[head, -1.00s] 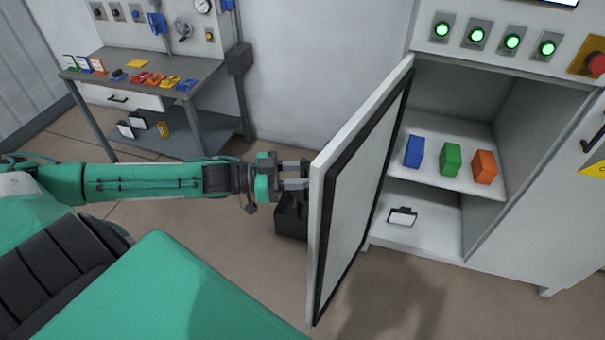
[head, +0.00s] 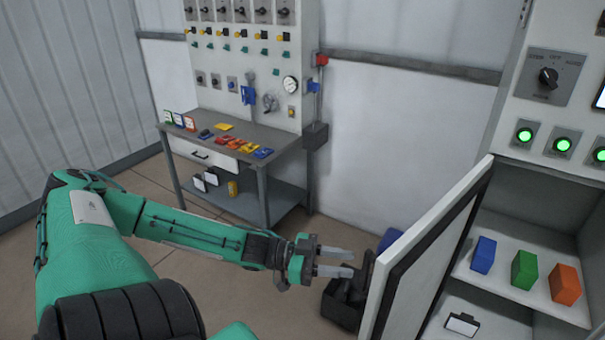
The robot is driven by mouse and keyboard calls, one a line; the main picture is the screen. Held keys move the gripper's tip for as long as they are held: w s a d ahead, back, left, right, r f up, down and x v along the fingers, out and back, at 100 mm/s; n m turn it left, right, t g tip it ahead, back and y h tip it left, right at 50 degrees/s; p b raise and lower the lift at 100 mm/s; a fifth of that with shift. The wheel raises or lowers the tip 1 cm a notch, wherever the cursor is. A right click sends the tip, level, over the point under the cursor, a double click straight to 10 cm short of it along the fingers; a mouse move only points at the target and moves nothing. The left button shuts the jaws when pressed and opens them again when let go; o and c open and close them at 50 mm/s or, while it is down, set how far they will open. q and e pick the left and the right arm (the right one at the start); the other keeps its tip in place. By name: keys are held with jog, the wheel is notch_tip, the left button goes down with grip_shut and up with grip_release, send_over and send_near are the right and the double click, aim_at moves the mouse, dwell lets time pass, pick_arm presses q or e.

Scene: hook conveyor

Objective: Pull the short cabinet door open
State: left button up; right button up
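The short cabinet door (head: 432,272) stands swung open at the right of the head view, its pale inner panel with a dark border facing the cabinet. A dark part, seemingly its handle (head: 368,266), shows at the door's outer side. My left gripper (head: 337,262) is outside the door, on its left, with its two fingers apart and pointing at that dark part. Nothing shows between the fingers. Whether the fingertips touch the handle, I cannot tell. The door's outer face is mostly hidden. My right gripper is not in view.
The open cabinet (head: 515,225) holds a blue block (head: 484,255), a green block (head: 524,270) and an orange block (head: 565,284) on its shelf. A dark bin (head: 342,306) stands on the floor near the door. A workbench (head: 250,138) stands behind my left arm.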

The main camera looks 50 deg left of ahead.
pick_arm(q)
jog(key=p+v, duration=0.5)
jog(key=v, duration=0.3)
jog(key=shift+p, duration=0.4)
jog(key=shift+a, duration=0.15)
